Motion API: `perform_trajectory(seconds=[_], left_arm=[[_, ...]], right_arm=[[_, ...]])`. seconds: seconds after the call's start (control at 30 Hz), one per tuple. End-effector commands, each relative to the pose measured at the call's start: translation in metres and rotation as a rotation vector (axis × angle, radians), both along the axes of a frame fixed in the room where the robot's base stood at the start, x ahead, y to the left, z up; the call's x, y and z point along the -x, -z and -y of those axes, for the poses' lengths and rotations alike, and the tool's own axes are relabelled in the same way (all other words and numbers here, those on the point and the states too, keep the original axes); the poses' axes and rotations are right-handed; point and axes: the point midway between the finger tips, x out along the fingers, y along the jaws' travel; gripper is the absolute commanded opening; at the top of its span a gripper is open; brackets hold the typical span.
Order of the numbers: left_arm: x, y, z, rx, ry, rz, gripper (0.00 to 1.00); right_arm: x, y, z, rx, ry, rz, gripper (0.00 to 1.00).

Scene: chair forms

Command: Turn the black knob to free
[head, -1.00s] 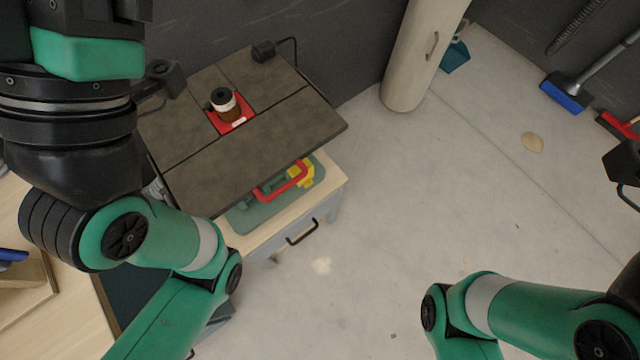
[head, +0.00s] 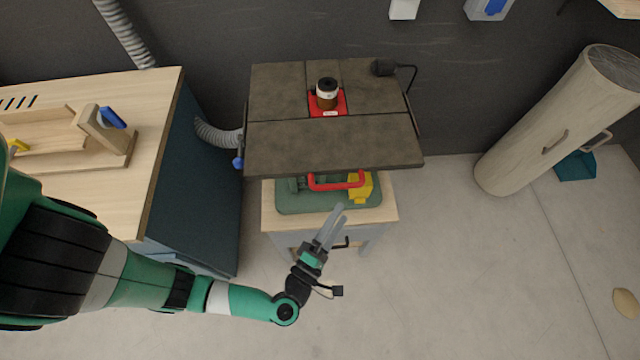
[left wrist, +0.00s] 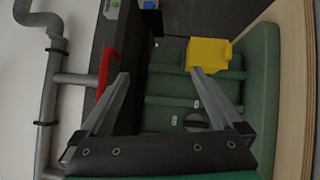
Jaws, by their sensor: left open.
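A green machine (head: 290,199) with a red handle (head: 335,185) and a yellow part (head: 361,187) sits on a wooden-topped cabinet under the dark table top. My left gripper (head: 338,214) is open and empty, reaching toward the machine from the front. In the left wrist view, the left gripper (left wrist: 158,76) has its fingers spread in front of the green body (left wrist: 165,86), with the yellow part (left wrist: 207,53) beyond the right fingertip. A dark round part (left wrist: 196,121), possibly the black knob, shows partly behind the right finger; its setting cannot be read. My right gripper is not in view.
The dark table top (head: 330,145) overhangs the machine and carries a brown-and-white cylinder (head: 327,93) on a red plate. A wooden workbench (head: 160,110) stands at the left. A pale column (head: 550,125) leans at the right.

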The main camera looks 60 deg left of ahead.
Motion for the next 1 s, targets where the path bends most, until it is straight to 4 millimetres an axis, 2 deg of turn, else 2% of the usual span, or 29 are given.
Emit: perform_trajectory(seconds=[0.03,0.1,0.2,0.27,0.57,1.0], left_arm=[[0.028,0.031,-0.021,0.001,-0.065,-0.065,1.00],[0.062,0.058,-0.047,-0.003,-0.155,-0.130,1.00],[0.092,0.075,-0.069,-0.013,-0.233,-0.176,1.00],[0.099,0.078,-0.074,-0.017,-0.253,-0.186,1.00],[0.092,0.078,-0.082,-0.013,-0.263,-0.183,1.00],[0.049,0.079,-0.130,-0.013,-0.266,-0.180,1.00]], right_arm=[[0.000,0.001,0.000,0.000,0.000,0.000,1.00],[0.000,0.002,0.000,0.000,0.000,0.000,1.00],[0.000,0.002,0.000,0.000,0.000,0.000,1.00],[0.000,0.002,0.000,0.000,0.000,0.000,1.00],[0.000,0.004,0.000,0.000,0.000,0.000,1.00],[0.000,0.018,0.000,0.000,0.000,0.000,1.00]])
